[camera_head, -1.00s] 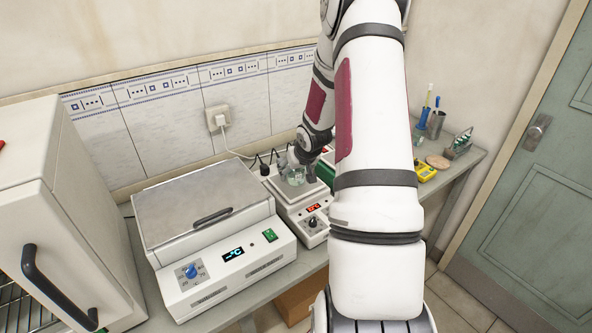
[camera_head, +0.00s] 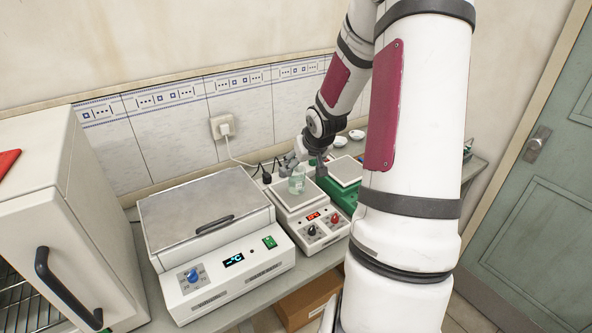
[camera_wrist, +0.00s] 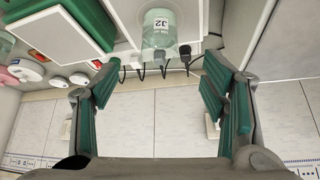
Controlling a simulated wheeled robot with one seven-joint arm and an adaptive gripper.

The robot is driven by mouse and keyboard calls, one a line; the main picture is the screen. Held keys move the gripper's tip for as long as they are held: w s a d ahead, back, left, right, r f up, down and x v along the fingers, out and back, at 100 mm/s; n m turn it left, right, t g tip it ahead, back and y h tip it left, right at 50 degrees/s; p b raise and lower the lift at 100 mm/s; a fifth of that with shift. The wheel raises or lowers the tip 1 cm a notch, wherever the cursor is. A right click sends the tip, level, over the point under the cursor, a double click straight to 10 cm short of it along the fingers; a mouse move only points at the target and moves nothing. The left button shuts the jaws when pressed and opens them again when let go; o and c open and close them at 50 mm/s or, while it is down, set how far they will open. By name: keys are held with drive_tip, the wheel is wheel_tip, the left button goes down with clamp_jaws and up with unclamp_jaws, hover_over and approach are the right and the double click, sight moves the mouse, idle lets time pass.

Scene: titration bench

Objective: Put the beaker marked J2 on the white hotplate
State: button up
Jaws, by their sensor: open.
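The beaker marked J2 (camera_head: 297,180) stands upright on the plate of the white hotplate (camera_head: 285,198). In the wrist view the beaker (camera_wrist: 159,30) shows its J2 label, and the white hotplate (camera_wrist: 205,20) is around it. My gripper (camera_head: 304,160) is at the back of the hotplate, close behind the beaker. In the wrist view my gripper (camera_wrist: 155,95) is open, its green-padded fingers spread wide with nothing between them. The beaker is beyond the fingertips and apart from them.
A green hotplate (camera_head: 342,184) stands right of the white one. A large white water bath (camera_head: 205,210) stands to its left, with a white oven (camera_head: 75,235) farther left. Cables (camera_head: 265,170) run behind the hotplate to a wall socket (camera_head: 223,127).

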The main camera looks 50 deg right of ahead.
drive_tip(key=s+a+r+n, duration=0.1)
drive_tip(key=s+a+r, duration=0.1)
drive_tip(key=a+r, duration=0.7)
drive_tip(key=s+a+r+n, duration=0.2)
drive_tip(key=a+r, duration=0.6)
drive_tip(key=a, duration=0.2)
drive_tip(key=s+a+r+n+y, duration=0.1)
drive_tip(key=s+a+r, duration=0.1)
drive_tip(key=s+a, duration=0.5)
drive_tip(key=s+a+r+n+y, duration=0.1)
drive_tip(key=s+a+r+y, duration=0.1)
drive_tip(key=s+a, duration=0.6)
drive_tip(key=shift+a+r+n, duration=0.3)
drive_tip(key=shift+a+r, duration=0.15)
drive_tip(key=shift+r, duration=0.05)
drive_tip(key=shift+w, duration=0.1)
drive_tip(key=w+f+b, duration=0.3)
drive_tip(key=shift+w, duration=0.15)
